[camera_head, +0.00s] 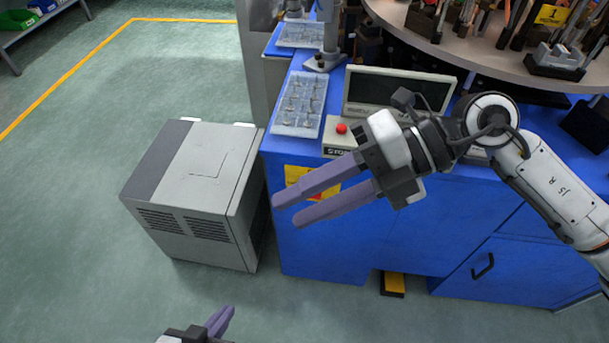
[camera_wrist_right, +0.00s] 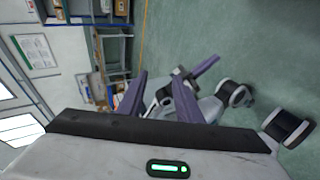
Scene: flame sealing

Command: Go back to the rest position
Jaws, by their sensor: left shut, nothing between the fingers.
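My right gripper (camera_head: 286,212) reaches in from the right and hangs in front of the blue workbench, above the floor. Its two purple fingers are apart with nothing between them; they also show in the right wrist view (camera_wrist_right: 160,84). My left gripper (camera_head: 229,310) shows only in part at the bottom edge of the head view, its purple fingers close together and empty. It also shows beyond the right fingers in the right wrist view (camera_wrist_right: 212,62). The two grippers are apart from each other.
The blue workbench (camera_head: 335,245) carries a tray of small parts (camera_head: 300,103), a control box with a red button (camera_head: 341,128) and a screen (camera_head: 397,90). A round table (camera_head: 470,55) stands behind. A grey cabinet (camera_head: 190,175) stands left. The floor (camera_head: 70,240) further left is clear.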

